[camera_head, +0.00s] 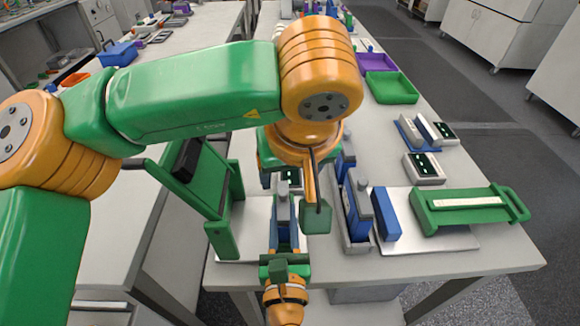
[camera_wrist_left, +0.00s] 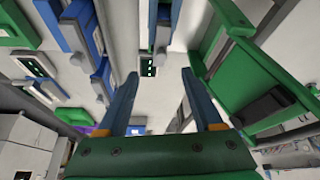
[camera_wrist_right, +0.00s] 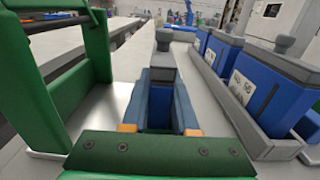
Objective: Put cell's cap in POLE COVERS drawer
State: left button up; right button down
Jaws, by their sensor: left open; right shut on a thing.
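In the right wrist view, my right gripper (camera_wrist_right: 166,128) is shut on an upright blue cell (camera_wrist_right: 161,108) with a grey top and a grey knob-like cap (camera_wrist_right: 165,41). In the head view the cell (camera_head: 283,212) stands above the right gripper (camera_head: 285,262). My left gripper (camera_head: 287,182) hangs beyond this cell, partly hidden by its own wrist. In the left wrist view its fingers (camera_wrist_left: 164,100) are apart and empty, with the capped cell (camera_wrist_left: 161,25) beyond them. No POLE COVERS label is readable, so I cannot tell which thing is that drawer.
A grey tray (camera_head: 352,246) holds blue cells, with a blue block (camera_head: 385,214) beside it. A green handled unit (camera_head: 470,207) with a pale strip lies right. A green frame (camera_head: 222,240) stands left. A green bin (camera_head: 391,88) and purple bin (camera_head: 376,62) are farther back.

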aim_at(284, 191)
pick_arm(q)
jog(key=x, duration=0.9)
jog(key=shift+f, duration=0.2)
pick_arm(e)
jog(key=shift+f, duration=0.1)
pick_arm(q)
grip_shut()
jog(key=shift+r, duration=0.2)
jog(key=shift+r, duration=0.95)
notch_tip(284, 191, up, 4)
jog(key=shift+r, duration=0.1)
jog(key=shift+w, duration=0.1)
pick_arm(e)
jog(key=c, duration=0.6)
grip_release()
jog(key=shift+w, duration=0.1)
